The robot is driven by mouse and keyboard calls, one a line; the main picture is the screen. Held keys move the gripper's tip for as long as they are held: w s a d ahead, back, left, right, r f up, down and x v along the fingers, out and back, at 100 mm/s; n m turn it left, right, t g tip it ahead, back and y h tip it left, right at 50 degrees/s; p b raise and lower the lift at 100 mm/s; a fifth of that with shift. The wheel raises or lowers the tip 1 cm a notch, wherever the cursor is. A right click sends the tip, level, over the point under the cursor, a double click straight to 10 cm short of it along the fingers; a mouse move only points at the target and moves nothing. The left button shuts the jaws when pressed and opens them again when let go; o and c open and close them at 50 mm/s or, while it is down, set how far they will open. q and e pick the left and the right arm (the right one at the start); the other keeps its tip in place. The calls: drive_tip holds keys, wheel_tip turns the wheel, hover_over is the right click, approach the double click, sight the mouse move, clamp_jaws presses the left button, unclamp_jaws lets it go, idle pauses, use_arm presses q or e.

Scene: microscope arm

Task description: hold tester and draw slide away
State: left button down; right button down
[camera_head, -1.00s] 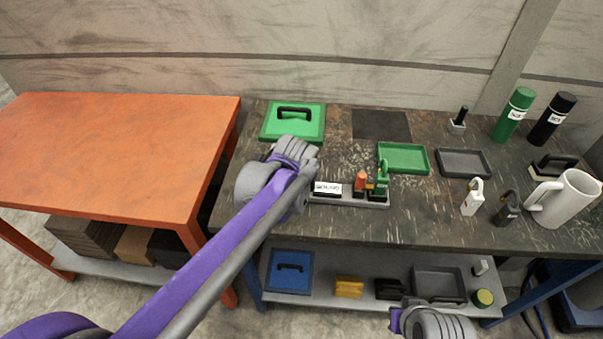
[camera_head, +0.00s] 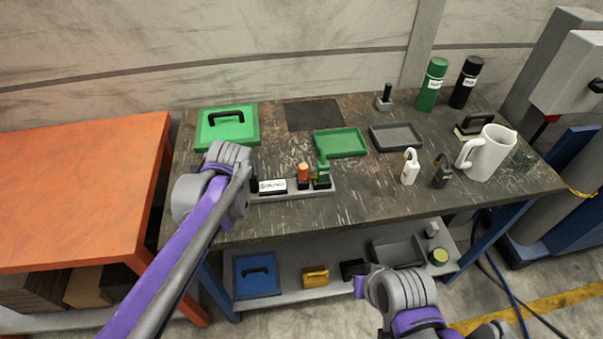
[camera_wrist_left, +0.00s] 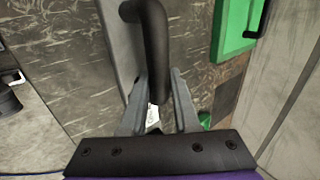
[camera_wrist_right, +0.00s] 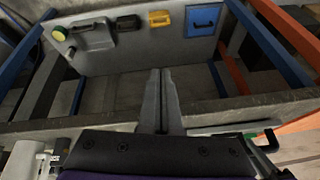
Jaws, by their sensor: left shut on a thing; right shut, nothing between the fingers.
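A long grey base (camera_head: 300,193) lies near the bench's front edge in the head view. It bears a white-labelled block (camera_head: 272,186), an orange-topped part (camera_head: 303,173) and a small green padlock-like part (camera_head: 323,170); it looks like the tester. I cannot tell which part is the slide. My left gripper (camera_wrist_left: 160,85) is at the base's left end, shut on a black curved handle (camera_wrist_left: 152,45) that rises between its fingers. My arm hides that end in the head view. My right gripper (camera_wrist_right: 161,75) is shut and empty, in front of the bench.
The bench (camera_head: 375,200) also bears a green case (camera_head: 228,138), a green tray (camera_head: 340,143), a grey tray (camera_head: 397,138), white and dark padlocks, a white jug (camera_head: 488,155) and two bottles. A lower shelf holds a blue case (camera_head: 257,275). An orange table (camera_head: 85,190) stands left.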

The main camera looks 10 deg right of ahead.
sight(306, 176)
drive_tip(key=w+r+m+t+y, duration=0.1)
drive_tip(key=w+r+m+y, duration=0.1)
drive_tip(key=w+r+m, duration=0.5)
drive_tip(key=w+r+m+t+y, duration=0.1)
drive_tip(key=w+r+m, duration=0.7)
drive_tip(key=m, duration=1.2)
drive_tip(key=shift+w+d+r+y, duration=0.2)
drive_tip(key=shift+d+r+y, duration=0.15)
drive_tip(key=shift+y, duration=0.45)
drive_tip(key=shift+t, duration=0.3)
drive_tip(key=x, duration=1)
drive_tip(key=shift+a+f, duration=0.1)
drive_tip(key=shift+w+a, duration=0.3)
drive_tip(key=shift+w, duration=0.25)
drive_tip(key=shift+w+a, duration=0.35)
drive_tip(key=shift+w, duration=0.15)
drive_tip(key=shift+w+a, duration=0.4)
drive_tip(key=shift+w, duration=0.2)
drive_tip(key=shift+a, duration=0.1)
